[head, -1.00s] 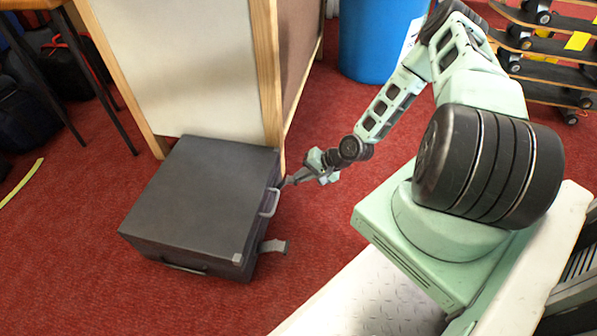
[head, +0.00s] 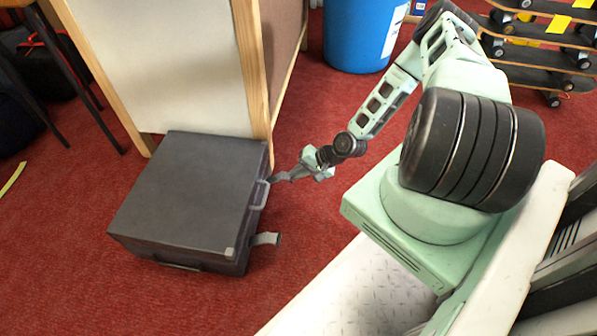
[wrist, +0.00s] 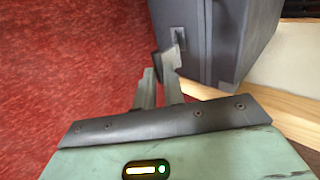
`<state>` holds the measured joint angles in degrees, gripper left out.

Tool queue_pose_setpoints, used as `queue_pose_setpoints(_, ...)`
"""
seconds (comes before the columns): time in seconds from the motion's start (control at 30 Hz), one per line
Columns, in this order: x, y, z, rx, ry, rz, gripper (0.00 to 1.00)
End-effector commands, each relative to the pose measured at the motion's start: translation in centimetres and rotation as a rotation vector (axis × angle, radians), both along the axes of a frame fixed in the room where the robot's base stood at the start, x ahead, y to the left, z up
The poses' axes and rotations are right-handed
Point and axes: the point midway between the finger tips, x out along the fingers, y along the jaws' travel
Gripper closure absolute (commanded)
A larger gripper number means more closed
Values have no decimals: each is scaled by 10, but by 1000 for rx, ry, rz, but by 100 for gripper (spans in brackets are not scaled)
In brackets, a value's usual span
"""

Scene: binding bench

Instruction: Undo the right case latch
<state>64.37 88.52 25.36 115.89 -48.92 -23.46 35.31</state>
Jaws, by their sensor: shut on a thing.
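The dark grey case (head: 185,190) lies flat and closed on the red carpet. Its handle (head: 260,195) is on the side facing my arm. One latch (head: 268,239) sticks out from that side, near the front corner. My gripper (head: 272,179) is at the far end of the same side, beyond the handle. A small metal catch (wrist: 179,39) shows on the case wall just beyond.
A wood-framed panel stand (head: 160,65) stands right behind the case. A blue bin (head: 355,35) and a rack of skateboards (head: 540,55) are at the back right. Bags and table legs are at the left. The carpet in front of the case is clear.

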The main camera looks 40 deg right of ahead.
Motion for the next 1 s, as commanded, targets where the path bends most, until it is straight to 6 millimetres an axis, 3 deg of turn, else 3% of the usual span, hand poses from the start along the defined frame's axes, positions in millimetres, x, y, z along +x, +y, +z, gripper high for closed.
queue_pose_setpoints(0.07, -4, -3, -6, -4, 14, -3, 100)
queue_pose_setpoints(0.1, -4, -3, -6, -4, 14, -3, 84)
queue_pose_setpoints(0.13, -4, -3, -6, -4, 14, -3, 80)
queue_pose_setpoints(0.53, -6, -5, 1, -2, 11, -4, 80)
queue_pose_setpoints(1.0, -57, -46, 76, -2, 8, -9, 80)
